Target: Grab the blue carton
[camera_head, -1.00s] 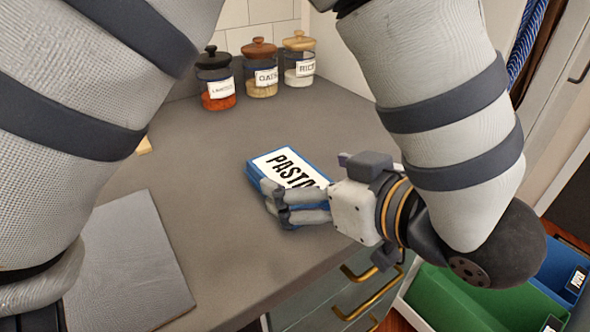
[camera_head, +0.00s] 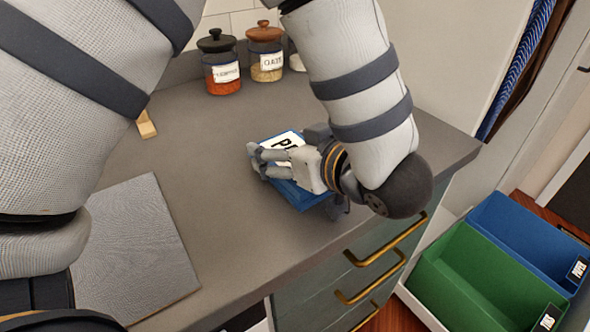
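The blue carton (camera_head: 303,196) has a white top label with large black letters, partly covered; only the first letters show. It is on the grey counter near its front edge, and I cannot tell whether it rests flat or is raised. My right gripper (camera_head: 259,161) reaches in from the right across the carton. Its fingers point left and overlap the carton's top, hiding part of the label. The contact between fingers and carton is not clear, nor is how far the fingers are closed. My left arm fills the left side; its gripper is out of view.
Lidded jars, one with orange contents (camera_head: 222,76) and one with pale contents (camera_head: 265,66), stand at the back. A grey board (camera_head: 135,245) lies at the left front. A green bin (camera_head: 480,285) and a blue bin (camera_head: 530,240) stand at the lower right. The counter's middle is clear.

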